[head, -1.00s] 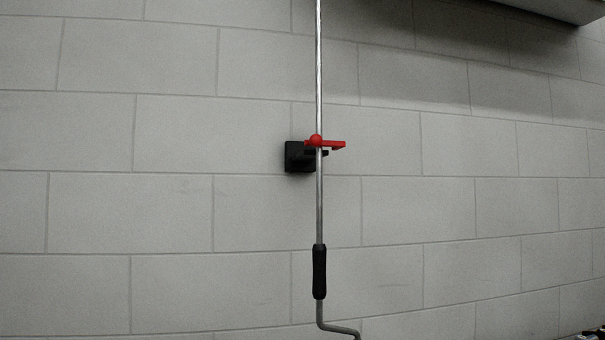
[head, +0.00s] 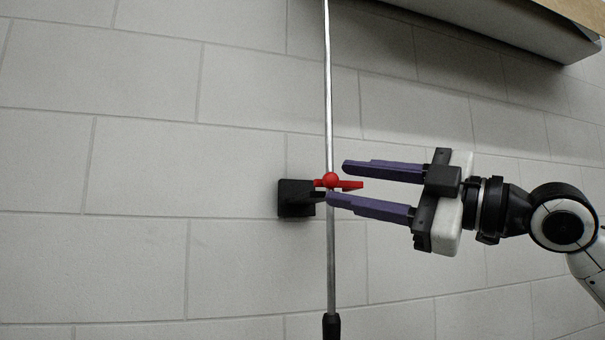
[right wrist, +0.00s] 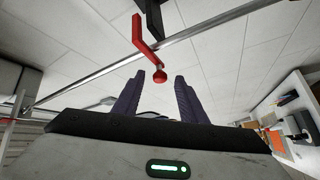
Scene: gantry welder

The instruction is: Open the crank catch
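The crank catch is a red lever with a round knob (head: 331,180) on a black wall block (head: 295,198). A silver crank rod (head: 328,90) runs upright past the block, with the red lever across it. My right gripper (head: 336,181) comes in from the right, fingers open and one above the other, tips close to the red lever. In the right wrist view the red lever (right wrist: 146,42) and its ball end lie just beyond the two purple fingers (right wrist: 156,82), with nothing held. Whether the fingers touch the lever, I cannot tell. My left gripper is not in view.
The black grip (head: 331,326) of the crank shows at the bottom edge of the head view. A box-like housing (head: 500,30) overhangs at the top right. The right wrist view shows shelves or furniture (right wrist: 290,120) off to the right.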

